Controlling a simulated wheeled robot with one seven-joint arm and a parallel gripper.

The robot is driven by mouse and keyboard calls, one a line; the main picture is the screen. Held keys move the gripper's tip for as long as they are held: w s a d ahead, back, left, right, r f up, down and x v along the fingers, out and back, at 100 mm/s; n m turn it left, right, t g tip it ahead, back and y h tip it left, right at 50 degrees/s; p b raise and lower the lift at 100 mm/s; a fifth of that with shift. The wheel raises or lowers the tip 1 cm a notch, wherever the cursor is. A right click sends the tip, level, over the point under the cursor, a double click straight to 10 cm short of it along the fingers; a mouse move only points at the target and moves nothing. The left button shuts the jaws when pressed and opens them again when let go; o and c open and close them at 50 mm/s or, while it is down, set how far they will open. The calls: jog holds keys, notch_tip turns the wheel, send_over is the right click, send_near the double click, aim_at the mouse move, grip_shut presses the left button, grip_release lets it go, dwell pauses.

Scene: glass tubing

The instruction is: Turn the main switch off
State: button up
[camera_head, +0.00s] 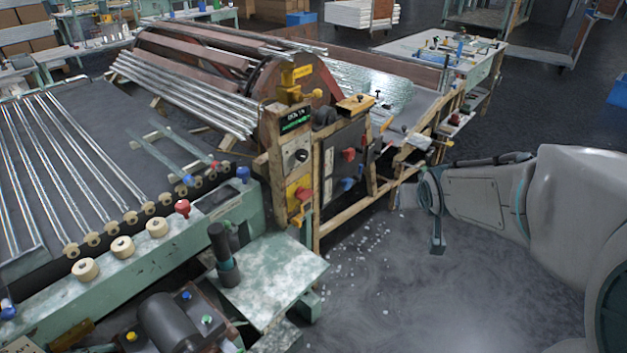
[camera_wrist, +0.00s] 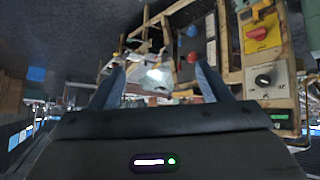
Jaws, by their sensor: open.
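A red rotary switch on a yellow plate (camera_head: 300,193), which looks like the main switch, sits low on the front post of the machine. In the wrist view the red switch (camera_wrist: 259,33) is at the upper right, outside the jaws. Its exact turn position is too small to tell. My gripper (camera_wrist: 161,75) is open and empty, its two fingers spread in the wrist view. In the head view my gripper (camera_head: 437,243) hangs to the right of the machine, apart from the switch.
Above the red switch are a black knob on a pale plate (camera_head: 300,156) and a green-lit display (camera_head: 296,118). A dark panel (camera_head: 347,158) with red and blue controls stands beside the post. Wooden frame bars surround it. Open floor (camera_head: 400,290) lies in front, with scattered pale fragments.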

jog(key=w+a+f+n+t+y+b, duration=0.25)
jog(key=w+f+t, duration=0.2)
jog(key=w, duration=0.75)
jog(key=n+g+y+b, duration=0.3)
jog(key=n+y+b, duration=0.45)
jog(key=y, duration=0.55)
send_near(308, 196)
jog(key=shift+t, duration=0.35)
jog(key=x, duration=0.3)
jog(key=p+x, duration=0.1)
jog(key=x, duration=0.5)
jog(key=shift+w+a+f, duration=0.15)
jog(key=shift+a+f, duration=0.05)
jog(key=shift+f, duration=0.05)
jog(key=shift+c, duration=0.3)
jog(key=c, duration=0.9)
